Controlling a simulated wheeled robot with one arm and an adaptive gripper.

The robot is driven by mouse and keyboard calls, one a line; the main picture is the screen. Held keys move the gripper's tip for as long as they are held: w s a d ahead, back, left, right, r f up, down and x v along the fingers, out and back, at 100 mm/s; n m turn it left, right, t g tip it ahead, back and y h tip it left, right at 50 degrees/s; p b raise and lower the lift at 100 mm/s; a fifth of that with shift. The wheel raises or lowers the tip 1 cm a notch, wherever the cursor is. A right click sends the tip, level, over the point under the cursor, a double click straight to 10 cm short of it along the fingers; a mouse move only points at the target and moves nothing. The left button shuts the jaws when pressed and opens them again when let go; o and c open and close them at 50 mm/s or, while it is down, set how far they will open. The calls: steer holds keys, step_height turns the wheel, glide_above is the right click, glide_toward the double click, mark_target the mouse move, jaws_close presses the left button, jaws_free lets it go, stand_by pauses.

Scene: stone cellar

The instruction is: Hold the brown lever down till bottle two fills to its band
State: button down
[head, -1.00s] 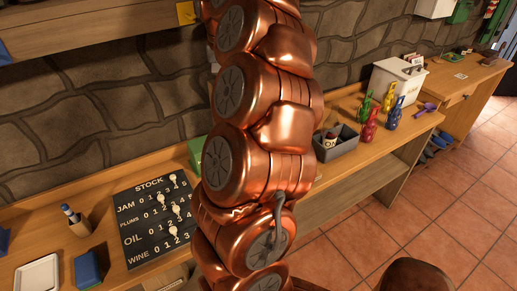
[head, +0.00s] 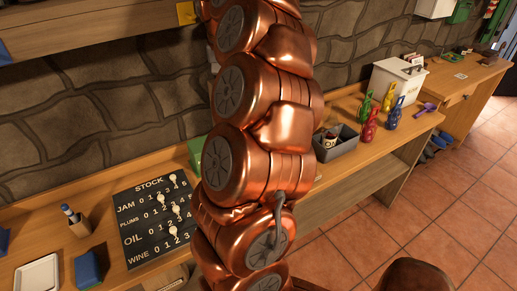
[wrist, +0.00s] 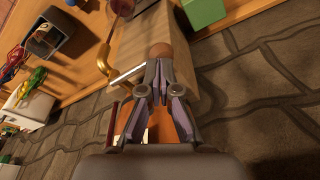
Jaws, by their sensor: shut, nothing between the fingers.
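In the wrist view, a round brown knob (wrist: 162,50) shows just beyond my gripper's fingertips (wrist: 158,66). My gripper is shut and empty, with its tips at or very near the knob; contact is hard to tell. A silver rod (wrist: 127,75) runs from a brass spout (wrist: 103,62) toward the knob, partly hidden by the fingers. A dark reddish, rounded glass-like thing (wrist: 122,8) is cut off at the top edge near the spout; I cannot tell whether it is bottle two. No band or fill level shows. In the head view my arm hides this spot.
A grey bin (head: 338,148), several coloured bunny-like figures (head: 370,122) and a white box (head: 398,80) stand right on the bench. A green box (wrist: 203,12) stands near the knob. A stock board (head: 153,220) and a blue block (head: 87,269) lie left. The stone wall rises behind.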

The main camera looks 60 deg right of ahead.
steer(key=shift+r, duration=0.45)
stand_by(2.0)
steer(key=shift+r+p, duration=0.4)
steer(key=shift+r, duration=1.1)
steer(key=shift+r+p, duration=1.1)
steer(key=shift+r, duration=1.4)
